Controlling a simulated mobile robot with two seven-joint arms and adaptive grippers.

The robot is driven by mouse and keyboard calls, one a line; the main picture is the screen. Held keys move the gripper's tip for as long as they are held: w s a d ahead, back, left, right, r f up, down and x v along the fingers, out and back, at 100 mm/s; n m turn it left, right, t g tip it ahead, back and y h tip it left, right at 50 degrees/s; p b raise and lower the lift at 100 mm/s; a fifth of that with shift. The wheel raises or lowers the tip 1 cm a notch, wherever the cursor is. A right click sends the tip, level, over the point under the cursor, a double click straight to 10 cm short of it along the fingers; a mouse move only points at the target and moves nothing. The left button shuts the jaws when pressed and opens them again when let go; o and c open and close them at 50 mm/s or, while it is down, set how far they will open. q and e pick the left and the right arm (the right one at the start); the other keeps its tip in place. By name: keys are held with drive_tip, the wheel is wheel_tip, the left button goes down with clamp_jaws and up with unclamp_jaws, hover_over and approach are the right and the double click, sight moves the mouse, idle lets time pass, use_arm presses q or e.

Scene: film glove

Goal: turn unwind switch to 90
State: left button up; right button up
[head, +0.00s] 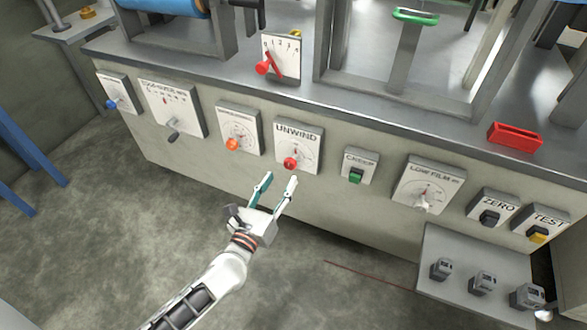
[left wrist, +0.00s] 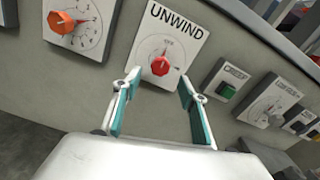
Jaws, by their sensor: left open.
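The unwind switch is a red knob (head: 290,163) on a white dial panel marked UNWIND (head: 298,146), on the front of the machine. In the left wrist view the red knob (left wrist: 160,66) sits between and beyond my fingertips, with its panel (left wrist: 172,40) behind it. My left gripper (head: 279,182) is open and empty, just below and in front of the knob, apart from it. It also shows in the left wrist view (left wrist: 160,85), with its teal-padded fingers spread. The knob's exact angle is too small to read. My right gripper is not in view.
An orange knob (head: 232,144) is left of the unwind panel, and a green switch (head: 355,176) is right of it. A LOW FILM dial (head: 428,186) is further right. A low shelf (head: 470,262) juts out at lower right. The floor in front is clear.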

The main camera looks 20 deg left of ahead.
sight(289, 167)
use_arm(q)
drive_tip(key=w, duration=0.6)
drive_tip(key=shift+d+f+b, duration=0.1)
drive_tip(key=shift+b, duration=0.3)
drive_tip(key=shift+w, duration=0.6)
drive_tip(key=c, duration=1.1)
